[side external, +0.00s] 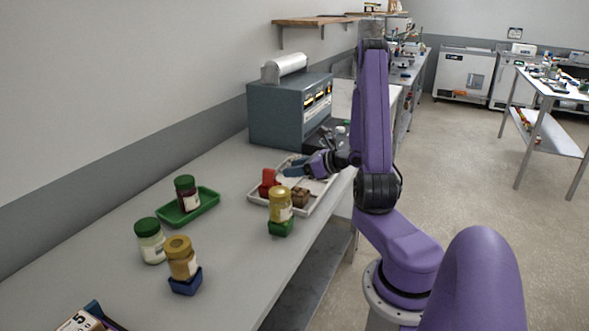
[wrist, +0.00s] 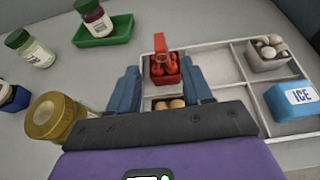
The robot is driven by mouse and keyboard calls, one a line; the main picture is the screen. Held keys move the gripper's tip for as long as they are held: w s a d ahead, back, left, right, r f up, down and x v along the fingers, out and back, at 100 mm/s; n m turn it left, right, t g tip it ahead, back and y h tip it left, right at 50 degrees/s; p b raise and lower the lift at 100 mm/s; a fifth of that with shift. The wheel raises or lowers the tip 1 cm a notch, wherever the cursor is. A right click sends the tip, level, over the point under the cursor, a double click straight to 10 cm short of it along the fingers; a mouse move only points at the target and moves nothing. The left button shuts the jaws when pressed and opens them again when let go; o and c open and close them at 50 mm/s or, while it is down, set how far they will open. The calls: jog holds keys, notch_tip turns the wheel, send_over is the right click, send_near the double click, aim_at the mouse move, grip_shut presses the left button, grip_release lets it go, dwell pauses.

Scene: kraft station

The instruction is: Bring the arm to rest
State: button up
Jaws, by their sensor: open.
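My gripper (side external: 303,171) is over the white divided tray (side external: 317,206) on the bench, reaching in from the right in the side view. In the wrist view its two blue fingers (wrist: 162,78) stand apart. Between them I see a red crate of red items (wrist: 164,68) and part of a brown crate with round tan items (wrist: 166,104), both in the tray. Neither crate appears gripped. The red crate also shows in the side view (side external: 267,182). The gripper's height above the tray is hard to judge.
A yellow-lidded jar (side external: 280,204) stands on a green block close to the tray. Other jars (side external: 150,241) and a green tray (side external: 205,207) are nearby. An ice box (wrist: 292,101) sits in the tray. A grey machine (side external: 290,108) stands behind.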

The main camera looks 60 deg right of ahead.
jog(key=shift+w+a, duration=0.1)
jog(key=w+a+r+n+g+y, duration=0.2)
jog(key=w+a+n+g+y, duration=0.15)
jog(key=a+n, duration=0.55)
jog(key=w+a+r+n+g+y, duration=0.1)
jog(key=w+a+n+g+y, duration=0.25)
jog(key=a+n, duration=0.5)
jog(key=s+a+r+n+g, duration=0.1)
jog(key=s+a+n+g, duration=0.5)
jog(key=a+n, duration=0.4)
jog(key=s+a+r+n+h, duration=0.1)
jog(key=s+a+n+h, duration=0.2)
jog(key=s+n, duration=0.7)
jog(key=s+a+r+n+h, duration=0.1)
jog(key=s+a+n+h, duration=0.2)
jog(key=s+n, duration=0.8)
jog(key=shift+s+h, duration=0.2)
jog(key=shift+h, duration=0.1)
